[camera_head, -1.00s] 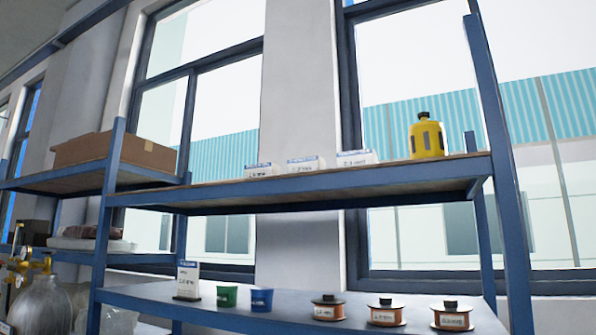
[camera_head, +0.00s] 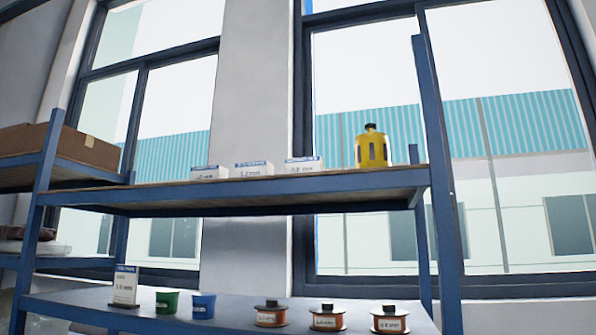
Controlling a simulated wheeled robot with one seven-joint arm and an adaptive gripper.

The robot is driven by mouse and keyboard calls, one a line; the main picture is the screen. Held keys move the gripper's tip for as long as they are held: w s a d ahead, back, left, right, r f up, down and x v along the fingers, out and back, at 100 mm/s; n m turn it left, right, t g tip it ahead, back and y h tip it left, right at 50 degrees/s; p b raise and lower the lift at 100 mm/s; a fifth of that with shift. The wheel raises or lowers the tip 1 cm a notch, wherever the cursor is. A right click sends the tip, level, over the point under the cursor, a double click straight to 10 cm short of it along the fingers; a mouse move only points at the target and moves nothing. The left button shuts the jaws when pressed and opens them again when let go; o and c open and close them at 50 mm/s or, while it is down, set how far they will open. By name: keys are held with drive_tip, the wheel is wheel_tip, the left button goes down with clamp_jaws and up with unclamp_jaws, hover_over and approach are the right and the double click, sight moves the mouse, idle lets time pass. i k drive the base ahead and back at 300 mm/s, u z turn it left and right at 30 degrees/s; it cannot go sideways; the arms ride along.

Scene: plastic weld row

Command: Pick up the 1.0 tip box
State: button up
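Three small white boxes with blue-printed tops stand in a row on the upper blue shelf: a left box (camera_head: 210,172), a middle box (camera_head: 252,169) and a right box (camera_head: 304,165). Each has a size label on its front, but the print is too small for me to tell surely which one reads 1.0. The boxes stand apart from each other near the shelf's front edge. My gripper is not in view.
A yellow bottle (camera_head: 372,147) stands right of the boxes. The lower shelf (camera_head: 232,318) holds a white sign card (camera_head: 125,286), a green cup (camera_head: 167,301), a blue cup (camera_head: 203,305) and three copper-coloured spools (camera_head: 327,318). A cardboard box (camera_head: 88,150) sits on the left rack.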

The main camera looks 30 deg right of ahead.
sight(216, 171)
drive_tip(key=u, duration=1.05)
drive_tip(key=i, duration=0.35)
drive_tip(key=z, duration=1.9)
